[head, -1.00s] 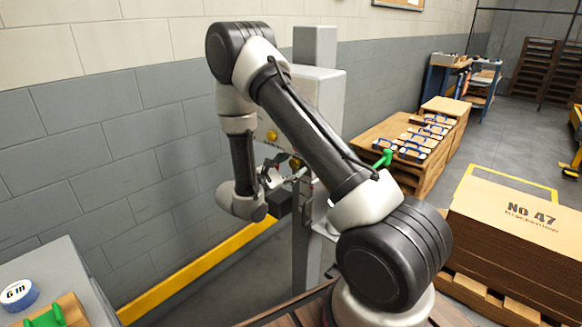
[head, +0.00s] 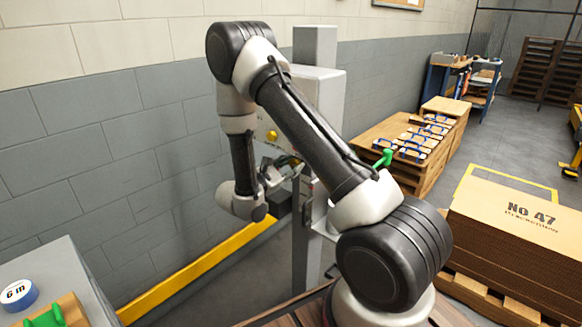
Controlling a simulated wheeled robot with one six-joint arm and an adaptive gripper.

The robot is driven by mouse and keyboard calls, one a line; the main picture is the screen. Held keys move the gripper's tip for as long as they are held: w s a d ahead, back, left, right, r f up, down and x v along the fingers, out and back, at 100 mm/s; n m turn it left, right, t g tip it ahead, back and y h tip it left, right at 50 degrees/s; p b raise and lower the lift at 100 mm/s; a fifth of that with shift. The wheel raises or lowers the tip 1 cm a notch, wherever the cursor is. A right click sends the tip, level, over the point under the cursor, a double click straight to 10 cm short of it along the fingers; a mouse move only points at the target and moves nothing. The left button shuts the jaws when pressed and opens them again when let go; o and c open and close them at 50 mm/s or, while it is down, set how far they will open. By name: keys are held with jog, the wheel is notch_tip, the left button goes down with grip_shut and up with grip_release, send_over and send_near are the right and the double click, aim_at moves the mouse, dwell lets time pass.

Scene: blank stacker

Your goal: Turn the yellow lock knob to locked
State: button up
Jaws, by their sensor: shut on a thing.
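The yellow lock knob (head: 296,160) is small and partly hidden on the front of the grey machine box (head: 321,95), behind my upper arm link. My gripper (head: 296,169) reaches the box from the left, its fingers shut at the knob. The fingers hide part of the knob, and how it points is too small to read. A round yellow part (head: 272,135) sits higher on the same box, clear of the gripper.
The box stands on a grey post (head: 307,250) close to the block wall. A low yellow rail (head: 200,267) runs along the wall's foot. A wooden table (head: 385,150) with several blue-edged pieces stands behind, and a cardboard stack (head: 515,240) is at right.

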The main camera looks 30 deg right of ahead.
jog(key=n, duration=1.2)
jog(key=shift+n, duration=2.2)
jog(key=o, duration=1)
jog(key=shift+o, duration=0.2)
jog(key=v, duration=1.2)
